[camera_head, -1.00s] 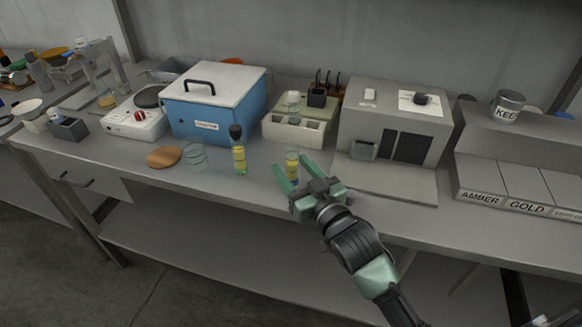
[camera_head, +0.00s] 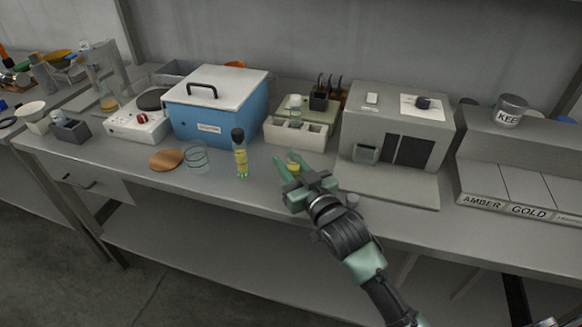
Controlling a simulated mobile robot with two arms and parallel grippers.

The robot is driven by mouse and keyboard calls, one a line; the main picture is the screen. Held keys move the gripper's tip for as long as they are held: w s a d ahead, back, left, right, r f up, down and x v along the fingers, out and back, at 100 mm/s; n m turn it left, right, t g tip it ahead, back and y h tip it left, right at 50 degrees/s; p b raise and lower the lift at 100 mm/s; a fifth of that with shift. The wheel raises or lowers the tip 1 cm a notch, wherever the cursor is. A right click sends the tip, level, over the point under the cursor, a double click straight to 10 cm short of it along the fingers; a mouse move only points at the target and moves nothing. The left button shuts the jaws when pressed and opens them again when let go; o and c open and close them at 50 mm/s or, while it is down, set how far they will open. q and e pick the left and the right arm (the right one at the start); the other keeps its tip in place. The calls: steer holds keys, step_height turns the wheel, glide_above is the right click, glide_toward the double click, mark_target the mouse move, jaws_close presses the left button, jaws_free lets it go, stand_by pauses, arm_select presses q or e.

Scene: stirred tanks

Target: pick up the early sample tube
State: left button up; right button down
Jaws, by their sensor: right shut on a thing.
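A small tube with yellow content (camera_head: 293,166) stands between the fingers of my right gripper (camera_head: 288,163), near the front of the bench. The gripper is shut on it and hides its lower part. I cannot read a label on it. A taller bottle with a dark cap and yellow content (camera_head: 240,155) stands upright to the left, apart from the gripper. Another small clear tube with a pale top (camera_head: 295,106) is at the white rack (camera_head: 312,136) behind. My left gripper is not in view.
A blue box with a white lid (camera_head: 214,108), a wooden disc (camera_head: 165,159) and a wire ring holder (camera_head: 196,155) are to the left. A grey device (camera_head: 396,130) stands close on the right. Bins marked AMBER and GOLD (camera_head: 507,200) are further right.

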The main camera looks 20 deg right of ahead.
step_height(320, 180, up, 20)
steer(key=p, duration=0.2)
stand_by(0.5)
